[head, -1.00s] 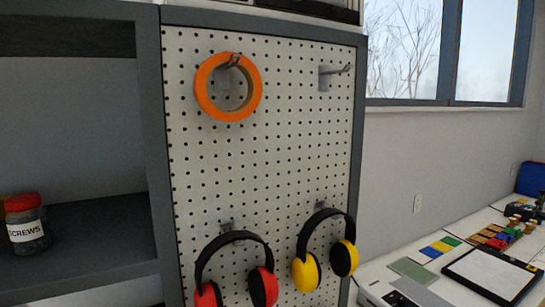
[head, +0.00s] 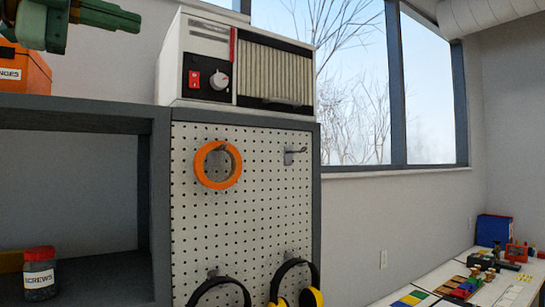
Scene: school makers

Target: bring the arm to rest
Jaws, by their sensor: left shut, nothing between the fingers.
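My left gripper (head: 107,16) is at the top left of the head view, above the shelf unit and left of the white machine. Its fingers point right and are shut with nothing between them. It is apart from everything around it. My right gripper is not in view.
An orange box (head: 28,72) and a white machine with a red switch (head: 262,65) stand on the shelf unit. Orange tape (head: 218,164) hangs on the pegboard (head: 262,215). Ear defenders (head: 296,285) hang lower. A screws jar (head: 39,274) stands in the shelf. A worktable (head: 400,299) is at right.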

